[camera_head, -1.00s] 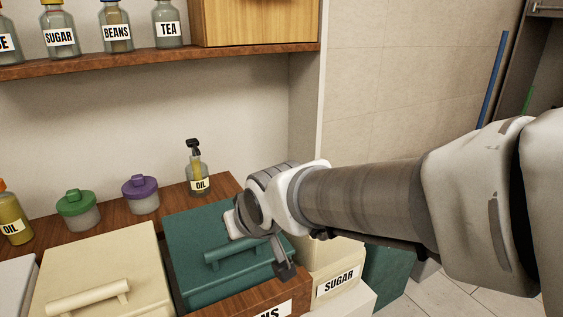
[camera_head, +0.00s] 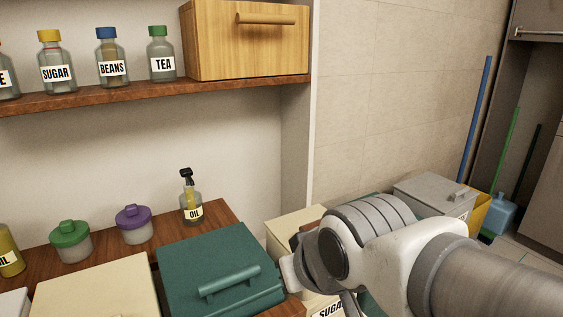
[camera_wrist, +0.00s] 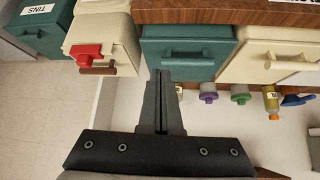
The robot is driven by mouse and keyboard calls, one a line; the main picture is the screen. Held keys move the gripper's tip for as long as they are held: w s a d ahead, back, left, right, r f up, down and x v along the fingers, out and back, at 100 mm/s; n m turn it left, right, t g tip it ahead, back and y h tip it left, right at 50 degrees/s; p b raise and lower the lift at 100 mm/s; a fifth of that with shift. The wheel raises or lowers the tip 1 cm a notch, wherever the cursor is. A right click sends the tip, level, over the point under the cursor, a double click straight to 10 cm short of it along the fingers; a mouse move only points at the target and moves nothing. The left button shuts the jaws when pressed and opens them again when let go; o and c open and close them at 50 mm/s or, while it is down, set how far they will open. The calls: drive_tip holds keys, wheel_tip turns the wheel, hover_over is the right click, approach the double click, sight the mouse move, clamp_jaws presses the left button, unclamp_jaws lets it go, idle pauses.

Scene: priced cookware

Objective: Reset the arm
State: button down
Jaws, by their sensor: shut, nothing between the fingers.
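My gripper (camera_wrist: 160,78) is shut and empty in the wrist view, its two fingers together. In that view its tips overlap the lower edge of a teal lidded box (camera_wrist: 190,45); I cannot tell the gap between them. In the head view my arm crosses the lower right, and its wrist is in front of a cream box labelled SUGAR (camera_head: 290,226). The teal lidded box (camera_head: 215,262) is just left of the wrist there. The fingertips cannot be made out clearly in the head view.
A cream lidded box (camera_head: 95,290) is left of the teal one. An oil bottle (camera_head: 191,205), a purple-lidded jar (camera_head: 134,225) and a green-lidded jar (camera_head: 70,242) stand behind. Labelled jars line the shelf (camera_head: 130,97) above. A grey box (camera_head: 430,195) is at right.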

drive_tip(key=s+d+f+m+g+h, duration=0.1)
drive_tip(key=s+d+m+h, duration=0.15)
drive_tip(key=d, duration=0.45)
drive_tip(key=s+d+f+m+h, duration=0.1)
drive_tip(key=s+d+m, duration=0.1)
drive_tip(key=s+d, duration=0.3)
wheel_tip(320, 180, up, 17)
drive_tip(key=d+p, duration=0.1)
drive_tip(key=p, duration=1.6)
drive_tip(key=shift+w, duration=0.45)
drive_tip(key=shift+y, duration=0.25)
